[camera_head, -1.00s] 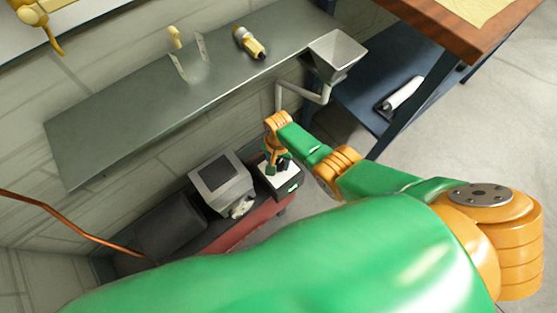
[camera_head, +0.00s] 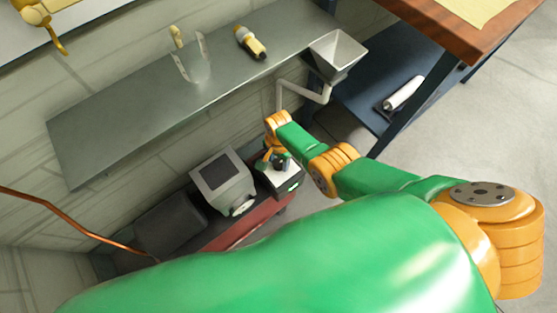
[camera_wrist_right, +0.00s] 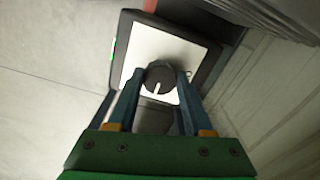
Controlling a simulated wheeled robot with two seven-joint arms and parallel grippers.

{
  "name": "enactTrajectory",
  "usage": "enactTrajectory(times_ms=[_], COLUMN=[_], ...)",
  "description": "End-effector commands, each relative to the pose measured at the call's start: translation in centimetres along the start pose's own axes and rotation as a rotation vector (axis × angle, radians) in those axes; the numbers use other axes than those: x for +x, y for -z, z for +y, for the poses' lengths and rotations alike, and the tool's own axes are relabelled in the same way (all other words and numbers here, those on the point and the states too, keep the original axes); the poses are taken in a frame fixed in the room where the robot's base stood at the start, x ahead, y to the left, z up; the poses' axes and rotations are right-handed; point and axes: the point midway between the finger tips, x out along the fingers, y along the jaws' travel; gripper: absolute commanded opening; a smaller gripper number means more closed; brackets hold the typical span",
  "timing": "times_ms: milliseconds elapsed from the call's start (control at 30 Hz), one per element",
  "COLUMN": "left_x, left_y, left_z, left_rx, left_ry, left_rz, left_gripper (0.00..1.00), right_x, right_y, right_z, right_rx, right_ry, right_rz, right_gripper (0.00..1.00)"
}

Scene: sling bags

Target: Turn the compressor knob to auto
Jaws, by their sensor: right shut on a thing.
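The compressor (camera_head: 232,222) stands low against the wall, with a grey motor housing, a dark tank and a red base. Its control box at the right end has a white face plate, clear in the right wrist view (camera_wrist_right: 160,48). A round dark knob (camera_wrist_right: 160,77) with a white pointer line sits on this plate. My right gripper (camera_wrist_right: 158,80) is shut on the knob, with one finger on each side of it. In the head view my right gripper (camera_head: 277,162) is small, at the control box. The pointer line points toward the gripper's palm. My left gripper is out of view.
A grey metal shelf (camera_head: 120,125) runs along the wall above the compressor, holding a clear container and a yellow-black tool. A funnel (camera_head: 336,52) with a bent pipe is at the shelf's right end. A blue-legged workbench (camera_head: 372,92) stands to the right.

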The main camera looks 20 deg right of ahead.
Motion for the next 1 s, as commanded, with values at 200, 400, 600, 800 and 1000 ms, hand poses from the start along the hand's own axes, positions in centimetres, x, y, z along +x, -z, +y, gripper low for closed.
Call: enactTrajectory(times_ms=[200,400,600,800,1000], left_x=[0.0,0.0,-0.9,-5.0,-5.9], left_y=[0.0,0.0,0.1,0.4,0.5], left_z=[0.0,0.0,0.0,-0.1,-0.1], left_rx=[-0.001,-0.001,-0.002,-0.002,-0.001], left_ry=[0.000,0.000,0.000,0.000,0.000], left_rz=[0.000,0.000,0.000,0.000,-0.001], left_gripper=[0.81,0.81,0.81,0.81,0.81], right_x=[-0.2,-0.1,-1.1,-5.8,-7.4], right_y=[0.3,0.1,0.1,0.1,0.2], right_z=[-0.2,-0.1,-0.1,-0.1,-0.1], right_rx=[0.001,0.000,0.000,0.001,0.001], right_ry=[0.005,0.003,0.003,0.004,0.003], right_rz=[0.007,0.004,0.002,0.003,0.004], right_gripper=[0.64,0.81,0.81,0.81,0.81])
